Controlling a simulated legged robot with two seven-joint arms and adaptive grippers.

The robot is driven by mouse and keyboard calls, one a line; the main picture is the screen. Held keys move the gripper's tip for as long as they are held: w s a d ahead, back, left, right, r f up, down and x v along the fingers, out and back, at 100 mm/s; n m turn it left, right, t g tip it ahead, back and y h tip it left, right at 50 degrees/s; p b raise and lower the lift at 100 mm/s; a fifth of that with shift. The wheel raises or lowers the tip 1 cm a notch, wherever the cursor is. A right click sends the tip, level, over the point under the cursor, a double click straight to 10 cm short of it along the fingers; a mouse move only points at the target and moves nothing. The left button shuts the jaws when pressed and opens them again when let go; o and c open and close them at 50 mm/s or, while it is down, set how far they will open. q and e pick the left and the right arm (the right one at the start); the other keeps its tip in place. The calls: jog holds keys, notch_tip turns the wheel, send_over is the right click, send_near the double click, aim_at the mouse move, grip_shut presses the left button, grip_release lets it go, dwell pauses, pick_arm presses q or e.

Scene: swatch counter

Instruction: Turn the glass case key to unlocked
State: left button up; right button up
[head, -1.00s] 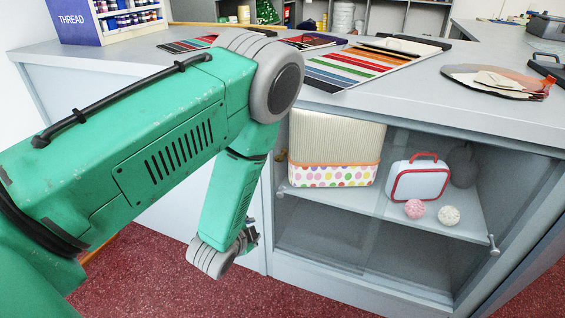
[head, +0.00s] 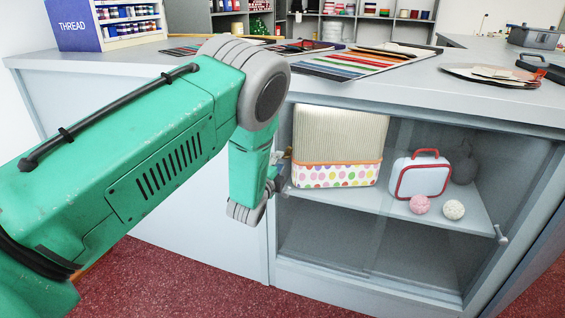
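The glass case (head: 420,259) is set in the front of the counter, behind glass panes. A small metal fitting (head: 501,235) sticks out at its lower right edge; I cannot tell if it is a key or a knob. Another small fitting (head: 284,191) shows at the left edge, by my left gripper (head: 277,173). The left gripper points right at the case's left edge, mostly hidden behind my green wrist. Whether its fingers are open, shut or touching the fitting cannot be made out. My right gripper is not in view.
Color swatch cards (head: 350,66) and a round tray (head: 490,75) lie on the countertop. A thread rack (head: 125,20) stands back left. Red floor is clear in front.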

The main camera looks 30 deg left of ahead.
aim_at(287, 157)
pick_arm(q)
jog(key=w, duration=0.2)
jog(key=w+d, duration=0.1)
jog(key=shift+w+r+b, duration=0.25)
jog(key=shift+r+b, duration=0.15)
jog(key=shift+a+f, duration=0.3)
jog(key=shift+a, duration=0.45)
jog(key=c, duration=0.4)
grip_shut()
jog(key=shift+d, duration=0.55)
jog(key=shift+a, duration=0.1)
